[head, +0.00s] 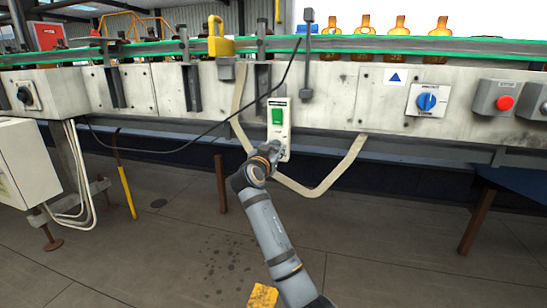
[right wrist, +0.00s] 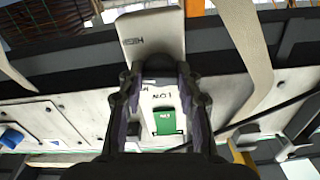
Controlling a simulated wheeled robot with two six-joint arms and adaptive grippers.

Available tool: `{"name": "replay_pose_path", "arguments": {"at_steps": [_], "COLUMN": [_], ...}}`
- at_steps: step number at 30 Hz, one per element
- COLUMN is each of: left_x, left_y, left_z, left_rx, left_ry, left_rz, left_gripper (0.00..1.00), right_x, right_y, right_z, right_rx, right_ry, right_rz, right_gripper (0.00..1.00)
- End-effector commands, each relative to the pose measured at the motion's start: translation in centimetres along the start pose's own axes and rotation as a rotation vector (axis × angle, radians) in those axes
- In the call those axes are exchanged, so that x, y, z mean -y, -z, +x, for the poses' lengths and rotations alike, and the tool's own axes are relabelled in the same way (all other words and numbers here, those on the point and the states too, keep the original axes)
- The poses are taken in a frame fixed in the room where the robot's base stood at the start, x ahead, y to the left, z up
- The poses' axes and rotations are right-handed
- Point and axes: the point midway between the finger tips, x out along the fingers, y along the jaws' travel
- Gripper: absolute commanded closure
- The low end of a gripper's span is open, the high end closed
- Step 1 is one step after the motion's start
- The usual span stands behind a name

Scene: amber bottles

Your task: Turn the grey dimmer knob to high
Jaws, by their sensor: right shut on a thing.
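The dimmer plate (head: 286,133) is a pale upright panel on the conveyor's front, with a green switch (head: 277,116) in its upper part. My right gripper (head: 277,149) is at the plate's lower end and covers the knob in the head view. In the right wrist view the plate (right wrist: 150,30) appears turned over, with a HIGH mark near the top and a LOW mark nearer the green switch (right wrist: 166,122). There my right gripper (right wrist: 155,75) is shut on the grey dimmer knob, which is mostly hidden between the fingertips; its setting cannot be read. My left gripper is not in view.
A blue rotary switch (head: 426,101) and a red stop button (head: 504,103) sit farther right on the conveyor front. A loose beige strap (head: 335,178) hangs around the plate, and a black cable (head: 205,137) crosses to its left. Amber bottles (head: 397,26) stand on the conveyor.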

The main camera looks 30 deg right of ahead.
Motion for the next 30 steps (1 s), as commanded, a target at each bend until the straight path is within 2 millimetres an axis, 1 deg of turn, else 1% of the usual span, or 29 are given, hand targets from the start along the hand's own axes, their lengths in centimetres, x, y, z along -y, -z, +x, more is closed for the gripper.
{"name": "replay_pose_path", "arguments": {"at_steps": [1,3,13,21,30], "left_x": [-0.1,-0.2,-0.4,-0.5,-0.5], "left_y": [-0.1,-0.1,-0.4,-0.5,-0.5], "left_z": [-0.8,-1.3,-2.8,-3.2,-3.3], "left_rx": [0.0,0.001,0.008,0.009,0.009], "left_ry": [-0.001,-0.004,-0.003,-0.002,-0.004], "left_rz": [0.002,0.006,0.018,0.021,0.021], "left_gripper": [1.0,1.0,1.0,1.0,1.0], "right_x": [-0.1,-0.1,0.0,0.0,0.0], "right_y": [-0.3,-0.3,-0.1,0.0,0.1], "right_z": [0.0,0.0,0.0,0.0,0.0], "right_rx": [-0.002,-0.002,-0.002,-0.001,-0.001], "right_ry": [0.001,0.001,0.001,0.0,0.0], "right_rz": [0.039,0.096,0.298,0.37,0.384], "right_gripper": [0.97,0.97,0.97,0.97,0.97]}}
